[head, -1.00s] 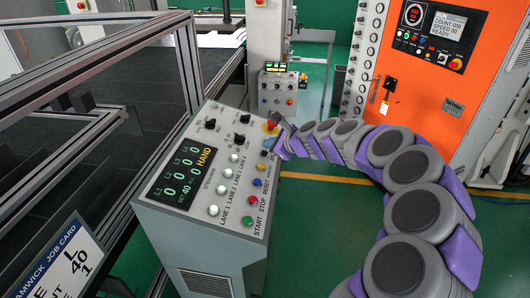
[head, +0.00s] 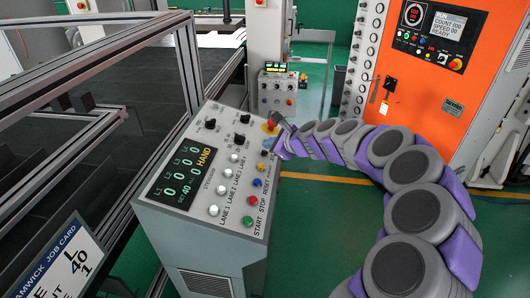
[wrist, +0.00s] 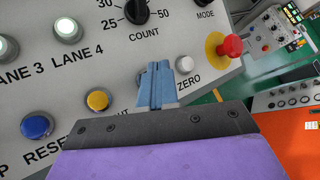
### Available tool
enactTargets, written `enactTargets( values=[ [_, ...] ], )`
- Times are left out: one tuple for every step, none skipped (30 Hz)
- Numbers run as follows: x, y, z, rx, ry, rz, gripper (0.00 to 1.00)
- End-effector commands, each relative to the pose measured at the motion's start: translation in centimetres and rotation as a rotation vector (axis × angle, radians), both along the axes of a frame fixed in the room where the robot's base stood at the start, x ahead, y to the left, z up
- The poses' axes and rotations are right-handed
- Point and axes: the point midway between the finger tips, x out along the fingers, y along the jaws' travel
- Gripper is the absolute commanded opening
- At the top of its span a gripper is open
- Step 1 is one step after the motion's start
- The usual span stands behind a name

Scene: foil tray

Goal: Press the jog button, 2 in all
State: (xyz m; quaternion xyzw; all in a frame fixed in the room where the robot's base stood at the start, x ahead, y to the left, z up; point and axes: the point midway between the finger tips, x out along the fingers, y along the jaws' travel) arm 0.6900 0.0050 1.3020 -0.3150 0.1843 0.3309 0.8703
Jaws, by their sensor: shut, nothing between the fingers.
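The grey control panel (head: 228,160) stands in front of me with lane buttons, knobs and coloured buttons. I can read no JOG label. In the wrist view a yellow button (wrist: 97,101) and a blue button (wrist: 36,126), by the RESET label, lie left of my gripper (wrist: 160,70). A white button (wrist: 184,64) by the ZERO label is just right of its fingertips. My gripper is shut and empty, its blue fingers over the panel's upper right part. They hide part of a label. I cannot tell whether they touch the panel. The panel display (head: 182,178) shows zeros and HAND.
A red mushroom button (head: 270,126) on a yellow base is close to my fingers. A metal frame (head: 95,95) stands left, with a job card (head: 62,262). An orange machine (head: 430,90) stands at the right. Green floor lies between.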

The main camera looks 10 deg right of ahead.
Motion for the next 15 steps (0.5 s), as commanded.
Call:
enactTargets(
  values=[
    [0.0, 0.0, 0.0, 0.0, 0.0, 0.0, 0.0],
    [0.0, 0.0, 0.0, 0.0, 0.0, 0.0, 0.0],
    [-0.01, 0.01, 0.0, 0.0, 0.0, 0.0, 0.0],
    [-0.01, 0.01, 0.0, 0.0, 0.0, 0.0, 0.0],
    [-0.01, 0.01, 0.0, 0.0, 0.0, 0.0, 0.0],
    [0.0, 0.0, 0.0, 0.0, 0.0, 0.0, 0.0],
    [0.0, 0.0, 0.0, 0.0, 0.0, 0.0, 0.0],
    [0.0, -0.01, -0.01, 0.0, 0.0, 0.0, 0.0],
    [0.0, 0.01, -0.01, 0.0, 0.0, 0.0, 0.0],
    [-0.01, 0.02, -0.03, 0.0, 0.0, 0.0, 0.0],
    [-0.01, 0.04, -0.07, 0.0, 0.0, 0.0, 0.0],
    [-0.02, 0.08, -0.14, 0.001, 0.001, 0.0, 0.0],
    [-0.03, 0.12, -0.21, 0.001, 0.001, 0.0, 0.0],
    [-0.04, 0.15, -0.3, 0.002, 0.002, 0.0, 0.0],
    [-0.05, 0.21, -0.42, 0.002, 0.002, 0.0, 0.0]
  ],
)
